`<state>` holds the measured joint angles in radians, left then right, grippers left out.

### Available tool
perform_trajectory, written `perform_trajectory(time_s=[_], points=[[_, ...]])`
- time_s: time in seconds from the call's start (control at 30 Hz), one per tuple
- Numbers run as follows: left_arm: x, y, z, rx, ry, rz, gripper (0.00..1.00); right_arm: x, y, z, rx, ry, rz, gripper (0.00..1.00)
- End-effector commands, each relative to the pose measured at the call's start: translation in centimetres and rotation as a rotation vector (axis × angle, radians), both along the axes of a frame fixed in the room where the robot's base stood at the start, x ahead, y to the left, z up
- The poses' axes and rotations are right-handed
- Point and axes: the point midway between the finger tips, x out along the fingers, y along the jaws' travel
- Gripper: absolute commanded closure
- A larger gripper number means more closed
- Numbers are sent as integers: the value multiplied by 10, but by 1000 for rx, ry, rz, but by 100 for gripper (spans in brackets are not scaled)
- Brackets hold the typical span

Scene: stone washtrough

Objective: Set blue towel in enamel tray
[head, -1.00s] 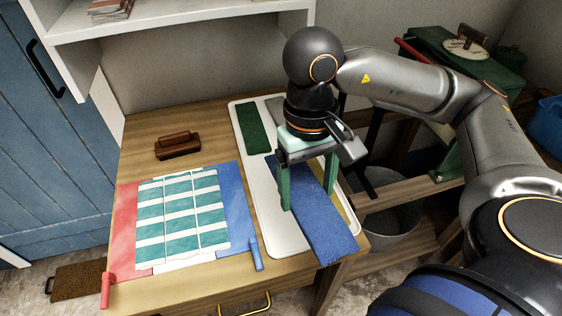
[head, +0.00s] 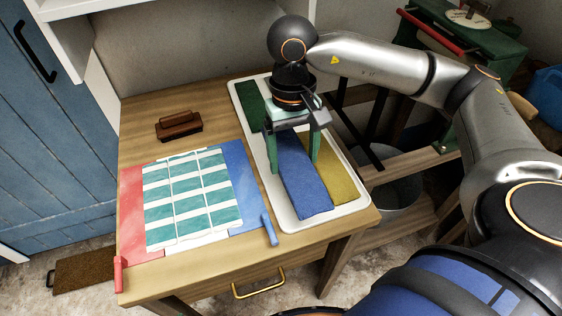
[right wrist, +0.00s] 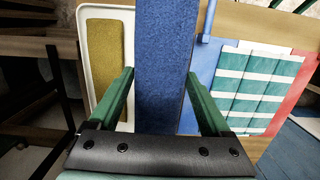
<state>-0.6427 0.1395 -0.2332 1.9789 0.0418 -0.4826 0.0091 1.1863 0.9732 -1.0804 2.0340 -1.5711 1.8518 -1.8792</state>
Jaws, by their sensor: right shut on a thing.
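The blue towel (head: 305,190) is a long folded strip inside the outline of the white enamel tray (head: 268,180). Its near end lies just inside the tray's front rim. My right gripper (head: 294,168) points down with its green fingers on either side of the towel, shut on it. In the right wrist view the towel (right wrist: 166,50) runs between the two fingers. Whether its underside rests on the tray floor cannot be told. A green towel (head: 255,100) and an ochre towel (head: 335,178) also lie in the tray. My left gripper is not in view.
A teal-and-white striped cloth (head: 190,195) lies over red and blue panels on the wooden table, left of the tray. A brown wooden brush (head: 178,124) sits behind it. A metal bucket (head: 400,195) stands below, right of the table.

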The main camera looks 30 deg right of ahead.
Motion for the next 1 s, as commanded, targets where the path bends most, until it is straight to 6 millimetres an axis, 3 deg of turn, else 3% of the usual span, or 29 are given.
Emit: perform_trajectory(time_s=[0.1,0.3,0.47,0.73,1.0], points=[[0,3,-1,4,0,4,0,19,-1,-25,0,3,-2,96],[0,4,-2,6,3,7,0,40,-2,-48,1,0,-1,96],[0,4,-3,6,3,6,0,46,-2,-55,1,0,0,96],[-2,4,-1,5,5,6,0,48,-3,-88,0,1,0,96],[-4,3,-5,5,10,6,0,47,-2,-93,0,2,0,96]])
